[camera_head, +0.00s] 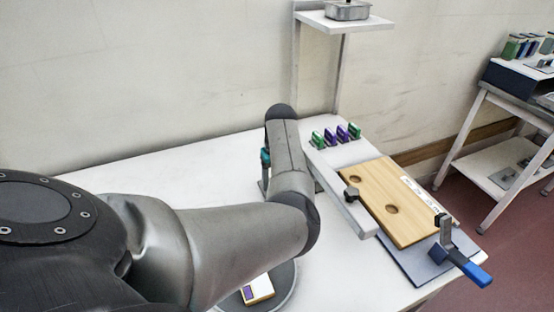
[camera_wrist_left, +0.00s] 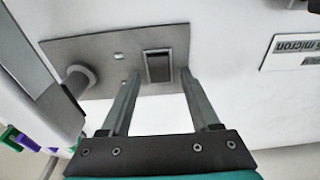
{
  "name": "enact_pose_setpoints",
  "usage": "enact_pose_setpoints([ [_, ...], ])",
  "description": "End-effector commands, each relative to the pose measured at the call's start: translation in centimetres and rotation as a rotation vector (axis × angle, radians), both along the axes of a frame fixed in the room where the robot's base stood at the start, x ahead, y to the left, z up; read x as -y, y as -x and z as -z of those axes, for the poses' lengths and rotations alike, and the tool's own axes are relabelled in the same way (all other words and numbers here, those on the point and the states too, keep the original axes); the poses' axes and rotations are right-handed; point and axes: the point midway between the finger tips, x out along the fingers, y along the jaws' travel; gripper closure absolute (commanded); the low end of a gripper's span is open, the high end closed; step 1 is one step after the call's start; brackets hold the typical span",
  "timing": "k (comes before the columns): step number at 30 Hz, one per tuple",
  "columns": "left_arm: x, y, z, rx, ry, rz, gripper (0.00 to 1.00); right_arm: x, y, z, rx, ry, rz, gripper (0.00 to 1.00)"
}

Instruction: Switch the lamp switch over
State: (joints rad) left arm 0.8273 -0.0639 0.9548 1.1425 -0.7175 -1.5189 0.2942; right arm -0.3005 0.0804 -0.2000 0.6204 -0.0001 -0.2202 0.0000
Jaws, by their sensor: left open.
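The lamp switch appears to be the dark rectangular rocker in a grey frame (camera_wrist_left: 158,66), set on a grey plate (camera_wrist_left: 110,48) in the left wrist view. My left gripper (camera_wrist_left: 160,74) is open, with its two fingertips just in front of the rocker, one to each side in the picture. I cannot tell whether they touch it. A small light spot (camera_wrist_left: 118,56) sits on the plate left of the rocker. In the head view my left arm hides the switch and most of the gripper. My right gripper is not in view.
A wooden board with holes (camera_head: 380,195) and a blue-handled clamp (camera_head: 473,270) are at right. Several green and purple pieces (camera_head: 330,136) stand behind it. A shelf (camera_head: 345,23) rises at the back. The white table (camera_head: 190,160) is clear at left.

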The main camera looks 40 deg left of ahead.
Motion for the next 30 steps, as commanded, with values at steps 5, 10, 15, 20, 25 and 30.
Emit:
enact_pose_setpoints([
  [5,0.3,0.1,-3.4,0.004,-0.002,0.0,0.38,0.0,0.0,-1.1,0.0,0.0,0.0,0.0],
  [10,0.9,0.3,-7.6,0.006,-0.003,0.0,0.38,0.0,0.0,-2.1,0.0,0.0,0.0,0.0],
  [15,1.3,0.6,-11.2,0.004,-0.003,-0.001,0.38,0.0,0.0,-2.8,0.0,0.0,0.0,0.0],
  [20,1.6,0.7,-13.6,0.003,-0.002,0.0,0.38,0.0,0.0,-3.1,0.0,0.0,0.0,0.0],
  [25,1.7,0.9,-14.5,0.0,-0.001,0.0,0.38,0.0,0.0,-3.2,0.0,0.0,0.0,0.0],
  [30,1.7,0.9,-14.6,0.0,-0.001,0.0,0.38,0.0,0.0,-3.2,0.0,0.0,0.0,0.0],
])
